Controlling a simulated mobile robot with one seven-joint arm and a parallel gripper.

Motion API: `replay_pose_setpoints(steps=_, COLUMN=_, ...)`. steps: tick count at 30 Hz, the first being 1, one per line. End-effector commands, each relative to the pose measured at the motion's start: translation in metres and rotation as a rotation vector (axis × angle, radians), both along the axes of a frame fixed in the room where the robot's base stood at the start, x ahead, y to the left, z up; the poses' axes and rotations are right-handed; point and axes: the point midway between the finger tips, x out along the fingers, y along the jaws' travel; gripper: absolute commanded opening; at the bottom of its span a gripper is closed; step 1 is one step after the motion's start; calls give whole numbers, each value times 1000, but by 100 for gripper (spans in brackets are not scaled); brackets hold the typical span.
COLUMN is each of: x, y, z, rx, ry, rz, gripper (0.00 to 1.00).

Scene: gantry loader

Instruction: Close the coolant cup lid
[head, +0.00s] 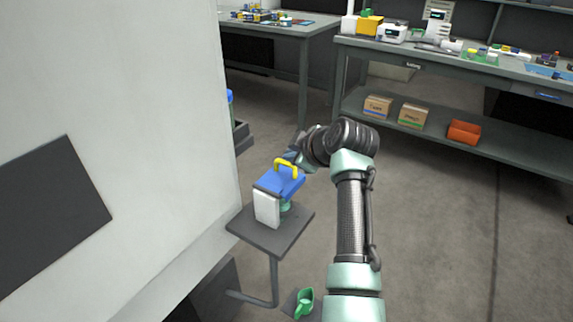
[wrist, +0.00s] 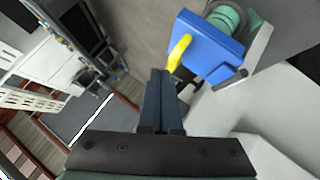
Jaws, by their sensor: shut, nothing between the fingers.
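The coolant cup (head: 285,206) is teal and stands on a small dark stand, mostly hidden under its lid in the head view. Its rounded teal side also shows in the wrist view (wrist: 229,17). The blue lid (head: 272,182) has a yellow handle (head: 294,168) and sits over the cup beside a white upright block (head: 266,208). The lid looks tilted; whether it touches the rim cannot be told. My gripper (wrist: 160,72) is shut and empty. Its fingertips are close beside the yellow handle (wrist: 180,51); contact is unclear.
The dark stand top (head: 262,238) is small, beside a large pale machine wall (head: 140,120) on the left. A green scoop-like item (head: 304,302) lies low in front. Benches (head: 440,55) stand at the back. The floor (head: 440,220) on the right is clear.

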Motion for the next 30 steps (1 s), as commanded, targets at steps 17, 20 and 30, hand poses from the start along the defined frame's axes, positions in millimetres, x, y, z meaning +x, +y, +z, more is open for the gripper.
replay_pose_setpoints(steps=17, x=-70, y=-35, z=61, rx=0, ry=-3, rz=-2, gripper=0)
replay_pose_setpoints(steps=20, x=-79, y=-39, z=69, rx=1, ry=-4, rz=-1, gripper=0)
replay_pose_setpoints(steps=30, x=-79, y=-19, z=137, rx=112, ry=-211, rz=-177, gripper=0)
